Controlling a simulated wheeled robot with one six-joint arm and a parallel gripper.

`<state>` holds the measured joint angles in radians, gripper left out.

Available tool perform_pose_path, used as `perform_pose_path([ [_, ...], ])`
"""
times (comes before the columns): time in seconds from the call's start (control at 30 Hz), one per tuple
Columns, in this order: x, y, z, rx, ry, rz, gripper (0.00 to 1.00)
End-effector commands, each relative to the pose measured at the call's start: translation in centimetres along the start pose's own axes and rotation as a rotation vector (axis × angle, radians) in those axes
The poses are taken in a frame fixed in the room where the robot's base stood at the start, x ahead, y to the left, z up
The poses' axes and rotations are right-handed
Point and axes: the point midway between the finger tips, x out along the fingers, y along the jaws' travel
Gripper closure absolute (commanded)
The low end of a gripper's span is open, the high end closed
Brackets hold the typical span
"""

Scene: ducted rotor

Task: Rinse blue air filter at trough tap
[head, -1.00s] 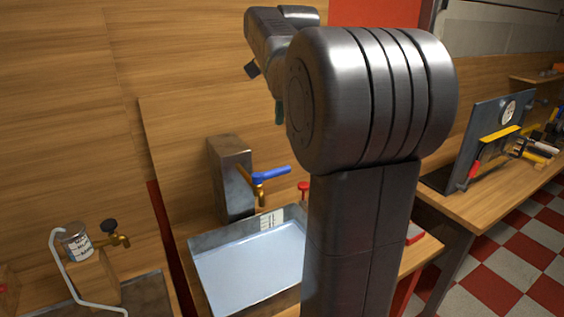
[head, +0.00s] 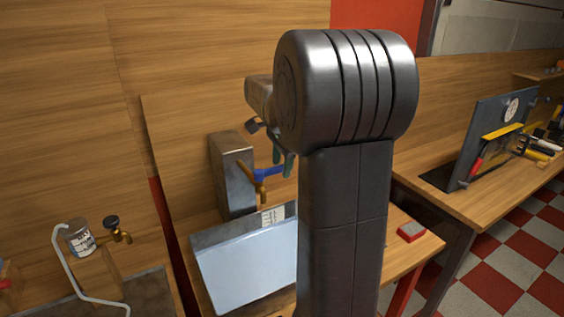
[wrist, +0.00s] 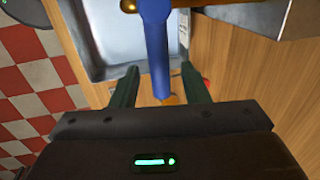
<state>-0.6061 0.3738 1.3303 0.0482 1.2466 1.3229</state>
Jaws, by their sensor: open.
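The trough (head: 225,238) is a grey metal basin filled with a pale blue surface; its right side is hidden behind my arm. Above it a brass tap (head: 262,193) with a blue lever (head: 270,173) sticks out from a grey metal block. My gripper (head: 284,164) has green fingers and hangs at the lever's right end, partly hidden by my arm. In the wrist view my gripper (wrist: 160,80) is open, with the blue lever (wrist: 157,48) running between its fingers, which do not close on it. I see no blue air filter that I can make out.
A second brass tap (head: 120,236), a labelled can (head: 79,240) and a bent pale pipe (head: 66,272) stand at the left. A red and grey block (head: 411,231) lies on the bench right of my arm. A dark upright panel (head: 490,140) with tools stands farther right.

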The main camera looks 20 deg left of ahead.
Motion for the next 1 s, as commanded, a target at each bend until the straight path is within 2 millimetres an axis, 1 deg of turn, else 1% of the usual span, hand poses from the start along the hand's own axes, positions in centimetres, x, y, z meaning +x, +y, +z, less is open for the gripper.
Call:
perform_pose_path([
  [0.2,0.0,0.0,0.0,0.000,0.000,0.000,0.59],
  [0.23,0.0,0.0,0.0,0.000,0.000,0.000,0.63],
  [0.27,0.0,0.0,0.0,0.000,0.000,0.000,0.68],
  [0.4,0.0,0.0,0.0,0.000,0.000,0.000,0.96],
  [0.43,0.0,0.0,0.0,0.000,0.000,0.000,1.00],
  [0.67,-0.1,0.1,0.0,0.016,0.003,0.001,1.00],
  [1.0,-0.4,1.5,0.3,0.232,0.047,0.001,1.00],
])
